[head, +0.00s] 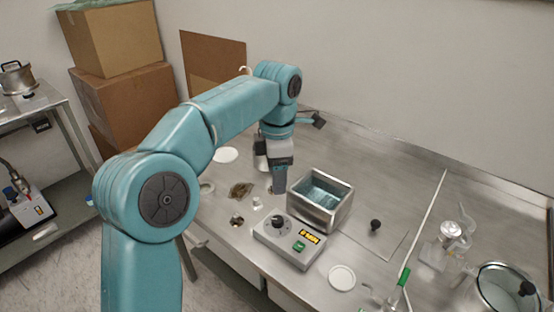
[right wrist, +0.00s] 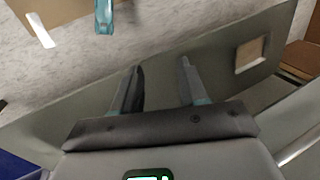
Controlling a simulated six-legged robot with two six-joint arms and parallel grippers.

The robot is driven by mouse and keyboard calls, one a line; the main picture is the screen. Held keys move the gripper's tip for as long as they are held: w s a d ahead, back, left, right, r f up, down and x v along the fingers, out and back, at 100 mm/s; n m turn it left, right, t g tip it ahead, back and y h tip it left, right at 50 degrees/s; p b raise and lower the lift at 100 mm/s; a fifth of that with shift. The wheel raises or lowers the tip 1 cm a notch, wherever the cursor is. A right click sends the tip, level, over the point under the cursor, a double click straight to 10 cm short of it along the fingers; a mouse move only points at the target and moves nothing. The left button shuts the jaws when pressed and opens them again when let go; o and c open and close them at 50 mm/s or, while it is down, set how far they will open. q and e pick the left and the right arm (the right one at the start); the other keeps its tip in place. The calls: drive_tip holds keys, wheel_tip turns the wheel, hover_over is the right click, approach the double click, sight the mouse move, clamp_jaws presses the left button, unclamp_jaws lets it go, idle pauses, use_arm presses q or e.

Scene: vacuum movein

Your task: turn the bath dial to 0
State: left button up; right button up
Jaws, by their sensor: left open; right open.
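In the head view the bath is a square metal box (head: 331,213) with clear liquid inside, on the steel bench. In front of it stands a grey control unit (head: 293,255) with a black dial (head: 278,222), a green switch and a yellow-lettered display; the reading is too small to tell. My left gripper (head: 279,186) points down just left of the bath, behind the dial and apart from it; it is open and empty. My right gripper (right wrist: 157,88) shows in the right wrist view, open with nothing between its fingers. The right arm is not in the head view.
A white disc (head: 342,277), a black knob-like piece (head: 375,225), glassware (head: 451,230) and a lidded glass vessel (head: 503,290) lie to the right. A brown clump (head: 241,190) and small white pieces lie left of the control unit. Cardboard boxes (head: 124,98) stand at the left.

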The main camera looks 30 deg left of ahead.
use_arm(q)
wheel_tip(320, 180, up, 3)
drive_tip(key=shift+f, duration=0.2)
idle(0.5)
